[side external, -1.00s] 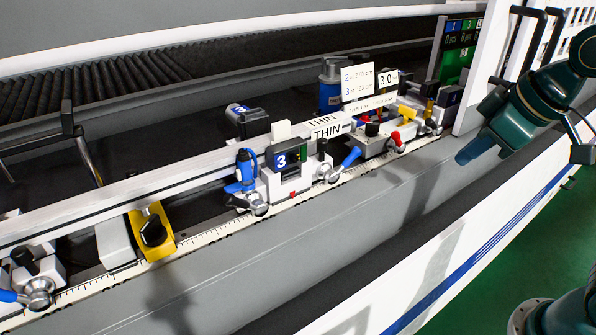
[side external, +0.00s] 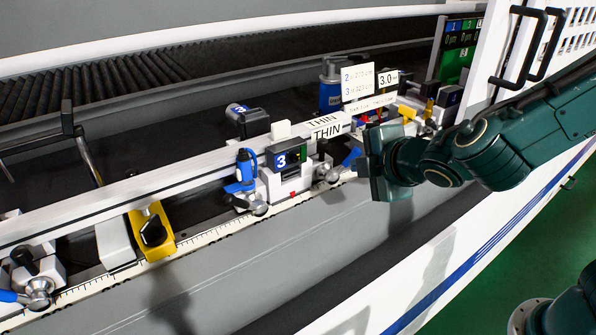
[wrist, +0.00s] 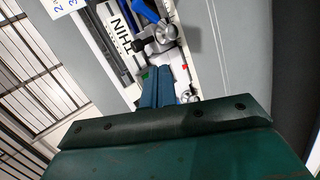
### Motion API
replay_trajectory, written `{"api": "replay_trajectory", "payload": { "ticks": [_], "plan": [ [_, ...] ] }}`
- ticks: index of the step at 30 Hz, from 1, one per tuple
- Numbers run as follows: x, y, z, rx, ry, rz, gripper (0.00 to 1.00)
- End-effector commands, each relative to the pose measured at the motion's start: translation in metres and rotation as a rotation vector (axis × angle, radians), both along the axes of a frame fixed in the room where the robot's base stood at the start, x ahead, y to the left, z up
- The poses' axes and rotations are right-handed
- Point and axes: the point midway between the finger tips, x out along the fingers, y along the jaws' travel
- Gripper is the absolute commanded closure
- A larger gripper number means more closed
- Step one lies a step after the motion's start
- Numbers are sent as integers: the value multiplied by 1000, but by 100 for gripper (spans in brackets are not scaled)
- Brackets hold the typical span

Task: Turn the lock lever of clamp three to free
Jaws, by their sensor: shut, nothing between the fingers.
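Clamp three (side external: 287,160) is a white block on the rail with a dark display and a blue "3" tag. A blue lever (side external: 350,157) with a silver pivot (side external: 329,172) is at its right side, partly hidden by my gripper. Another blue lever (side external: 246,168) stands upright at its left, above a second silver pivot (side external: 258,207). I cannot tell which is the lock lever. In the wrist view my gripper (wrist: 160,70) is shut and empty, its fingertips over the clamp area, below a silver pivot (wrist: 165,33) and blue lever (wrist: 147,9). The gripper body hides its fingers in the side view.
A yellow block (side external: 152,232) stands at the left, with another clamp lever (side external: 8,296) farther left. Clamp two (side external: 245,118) and white signs (side external: 358,84) are behind. The grey front apron (side external: 300,245) is clear.

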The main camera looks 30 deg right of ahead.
Motion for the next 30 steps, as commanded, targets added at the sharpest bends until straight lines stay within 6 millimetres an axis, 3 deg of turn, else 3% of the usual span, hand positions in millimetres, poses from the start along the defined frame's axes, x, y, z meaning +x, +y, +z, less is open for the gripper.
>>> {"api": "replay_trajectory", "payload": {
  "ticks": [8, 15, 18, 24, 30],
  "plan": [
    [13, 78, -21, -351, -123, 333, 100],
    [2, 149, -39, -638, -259, 614, 100],
    [-5, 170, -45, -720, -303, 697, 100],
    [-12, 189, -50, -799, -349, 772, 100],
    [-12, 191, -50, -801, -353, 775, 100]
  ]
}}
